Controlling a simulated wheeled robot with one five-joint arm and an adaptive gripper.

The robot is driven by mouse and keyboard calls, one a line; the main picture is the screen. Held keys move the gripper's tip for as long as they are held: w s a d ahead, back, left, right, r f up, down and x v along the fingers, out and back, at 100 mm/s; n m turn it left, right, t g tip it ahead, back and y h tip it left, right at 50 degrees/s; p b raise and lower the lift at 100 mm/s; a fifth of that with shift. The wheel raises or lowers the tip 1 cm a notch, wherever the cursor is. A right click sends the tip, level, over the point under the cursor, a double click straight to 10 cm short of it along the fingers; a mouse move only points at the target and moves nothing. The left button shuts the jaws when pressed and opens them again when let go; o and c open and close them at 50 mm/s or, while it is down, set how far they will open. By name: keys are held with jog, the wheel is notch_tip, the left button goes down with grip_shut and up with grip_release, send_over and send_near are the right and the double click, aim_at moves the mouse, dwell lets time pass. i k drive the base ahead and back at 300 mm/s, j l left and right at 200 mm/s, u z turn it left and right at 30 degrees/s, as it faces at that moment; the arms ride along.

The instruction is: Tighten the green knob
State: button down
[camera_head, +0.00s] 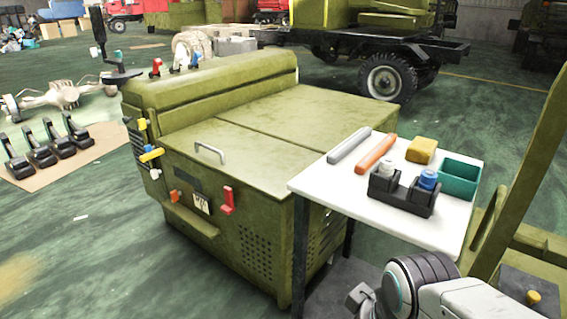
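The olive-green machine cabinet (250,120) stands in the middle. Small red, white and blue controls (181,58) sit on its raised back left part. Yellow handles (151,154) stick out from its left end, with an orange knob (175,196) lower down. A red lever (228,201) is on its front face. My arm shows at the bottom right, below the white table and apart from the machine. My gripper's fingers do not show.
A white side table (440,222) stands right of the machine with a grey bar (349,146), an orange bar (376,154), a yellow block (422,150), a black holder (402,197) and a green tray (459,178). Floor at left front is mostly clear.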

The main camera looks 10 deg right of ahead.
aim_at(118, 54)
jog(key=i+j+u, duration=0.1)
jog(key=j, duration=0.25)
jog(key=i+j+u, duration=0.1)
jog(key=j, duration=0.3)
jog(key=i+j+u, duration=0.1)
jog(key=j, duration=0.25)
jog(key=i+j+u, duration=0.1)
jog(key=j, duration=0.25)
jog(key=i+j+u, duration=0.1)
jog(key=j, duration=0.25)
jog(key=i, duration=0.05)
